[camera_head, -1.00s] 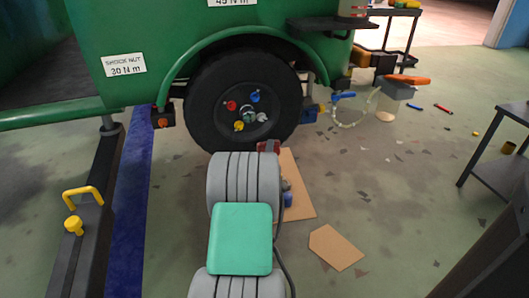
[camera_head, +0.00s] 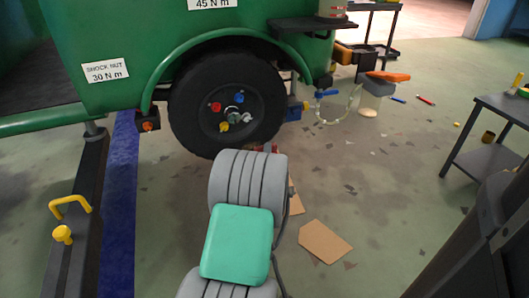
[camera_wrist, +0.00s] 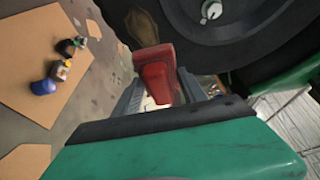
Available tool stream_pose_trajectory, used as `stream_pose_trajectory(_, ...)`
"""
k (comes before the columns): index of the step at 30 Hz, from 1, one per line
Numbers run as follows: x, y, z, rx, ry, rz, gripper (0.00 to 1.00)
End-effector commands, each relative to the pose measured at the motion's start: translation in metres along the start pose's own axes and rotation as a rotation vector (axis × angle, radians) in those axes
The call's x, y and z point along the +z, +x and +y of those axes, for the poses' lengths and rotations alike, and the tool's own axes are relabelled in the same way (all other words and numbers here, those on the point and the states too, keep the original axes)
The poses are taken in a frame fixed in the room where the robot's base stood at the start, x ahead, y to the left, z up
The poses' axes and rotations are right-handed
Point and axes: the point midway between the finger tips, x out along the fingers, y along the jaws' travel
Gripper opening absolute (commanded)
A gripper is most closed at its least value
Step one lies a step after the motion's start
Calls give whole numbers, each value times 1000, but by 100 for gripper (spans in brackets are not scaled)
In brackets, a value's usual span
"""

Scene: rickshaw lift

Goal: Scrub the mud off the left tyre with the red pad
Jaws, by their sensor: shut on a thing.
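The black tyre (camera_head: 186,112) stands under the green wheel arch of the rickshaw. Its hub carries small coloured nuts. In the wrist view the tyre (camera_wrist: 185,48) fills the top right, with a brown mud patch (camera_wrist: 141,27) on its rubber. My gripper (camera_wrist: 160,88) is shut on the red pad (camera_wrist: 157,72). The pad is close to the tyre's lower edge, just below the mud patch; I cannot tell whether they touch. In the head view my arm hides most of the gripper, and only a bit of red (camera_head: 268,148) shows at the tyre's lower right.
Cardboard sheets (camera_head: 325,242) lie on the floor to the right. A dark table (camera_head: 490,165) stands at the right, and a bar with yellow handles (camera_head: 70,207) at the left. The floor between has scattered flakes.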

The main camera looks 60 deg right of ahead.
Motion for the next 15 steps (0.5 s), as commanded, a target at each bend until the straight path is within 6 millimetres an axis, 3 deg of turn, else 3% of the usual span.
stream_pose_trajectory(3, -5, -10, 3, 0, 1, 2, 17)
stream_pose_trajectory(15, -9, -18, 3, 0, -1, 3, 17)
